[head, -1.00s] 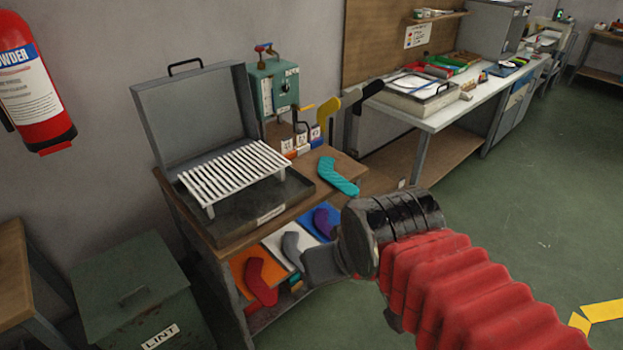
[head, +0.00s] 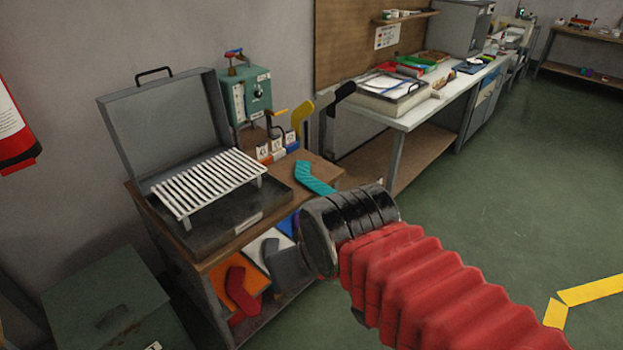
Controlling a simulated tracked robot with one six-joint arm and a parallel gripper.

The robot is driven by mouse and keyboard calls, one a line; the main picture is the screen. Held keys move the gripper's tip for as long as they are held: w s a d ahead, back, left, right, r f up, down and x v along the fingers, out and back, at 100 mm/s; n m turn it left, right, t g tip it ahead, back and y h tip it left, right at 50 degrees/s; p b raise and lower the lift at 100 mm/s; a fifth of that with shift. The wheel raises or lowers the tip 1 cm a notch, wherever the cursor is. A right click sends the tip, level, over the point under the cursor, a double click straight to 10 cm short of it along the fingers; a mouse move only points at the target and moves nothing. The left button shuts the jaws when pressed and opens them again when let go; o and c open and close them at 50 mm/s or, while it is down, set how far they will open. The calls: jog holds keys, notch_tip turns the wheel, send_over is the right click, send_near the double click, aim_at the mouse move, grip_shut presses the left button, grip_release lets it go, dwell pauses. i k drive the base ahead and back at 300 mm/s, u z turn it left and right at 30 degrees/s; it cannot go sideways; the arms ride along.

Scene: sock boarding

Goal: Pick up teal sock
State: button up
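The teal sock (head: 314,178) lies flat on the wooden top of the workbench, near its right front corner, to the right of the open metal box. My gripper (head: 285,265) is at the end of the red-sleeved arm, in front of the bench and lower in the picture than the sock. It is apart from the sock.
An open metal box (head: 240,218) with a white slatted rack (head: 207,182) fills much of the bench top. A teal device (head: 245,95) and foot-shaped forms, one yellow (head: 302,112), stand behind. A red sock (head: 241,290) lies on the lower shelf. Green floor is open at right.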

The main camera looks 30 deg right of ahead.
aim_at(302, 173)
jog(key=i, duration=0.95)
jog(key=u, duration=0.05)
